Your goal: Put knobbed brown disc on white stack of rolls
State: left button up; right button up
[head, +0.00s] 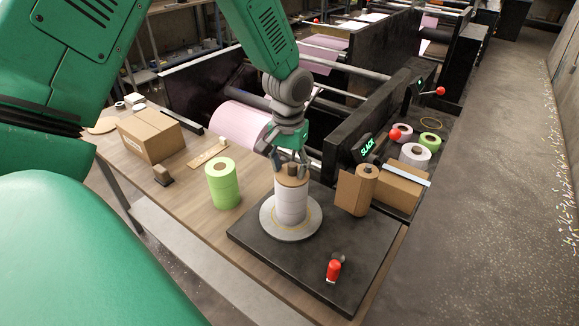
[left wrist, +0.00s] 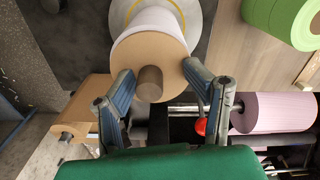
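The knobbed brown disc (head: 292,181) sits on top of the white stack of rolls (head: 291,208), its knob pointing up. In the left wrist view the disc (left wrist: 128,55) covers the end of the white stack (left wrist: 148,21), and its knob (left wrist: 150,84) stands between my fingers. My left gripper (head: 289,160) is right above the disc, pointing down. In the left wrist view its fingers (left wrist: 160,80) are spread wide, with gaps on both sides of the knob. Whether a fingertip touches the disc's rim is hard to tell. My right gripper is not in view.
The stack stands on a round grey plate (head: 270,226) on a black board (head: 280,262). A green roll (head: 223,187) is left, a brown roll (head: 362,186) right, a red-topped item (head: 333,271) in front. A cardboard box (head: 152,138) is farther left; black machinery (head: 345,137) stands behind.

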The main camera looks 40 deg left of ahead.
aim_at(292, 165)
pick_arm(q)
jog(key=shift+s+d, duration=0.15)
jog(key=shift+d, duration=0.7)
jog(key=shift+a, duration=0.35)
jog(key=shift+r, duration=0.25)
notch_tip(292, 165, up, 12)
jog(key=shift+a, duration=0.15)
